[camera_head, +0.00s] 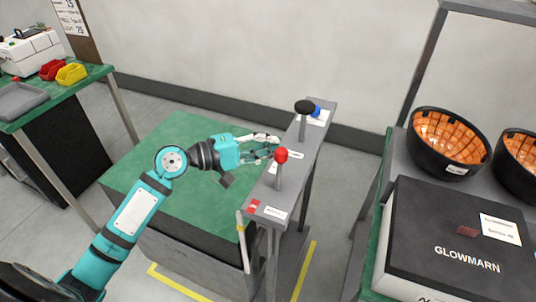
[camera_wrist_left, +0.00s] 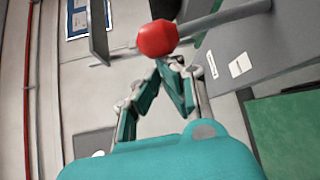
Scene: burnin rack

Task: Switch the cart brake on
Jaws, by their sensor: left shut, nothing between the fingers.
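A narrow grey stand (camera_head: 313,130) carries two upright levers. The nearer lever has a red ball knob (camera_head: 281,155), which also shows large in the left wrist view (camera_wrist_left: 157,38). The farther lever has a black knob (camera_head: 304,107). A red patch (camera_head: 253,205) marks the stand's near end and a blue part (camera_head: 317,108) sits near its far end. The white labels are too small to read, so I cannot tell which lever is the brake. My left gripper (camera_head: 274,146) is shut and empty, just left of the red knob. My right gripper is out of view.
A green-topped block (camera_head: 160,190) stands left of the stand, under my left arm. At right are a black GLOWMARN case (camera_head: 455,240) and black bowls with orange insides (camera_head: 450,137). A green table (camera_head: 85,78) with bins is at upper left. Yellow lines mark the floor.

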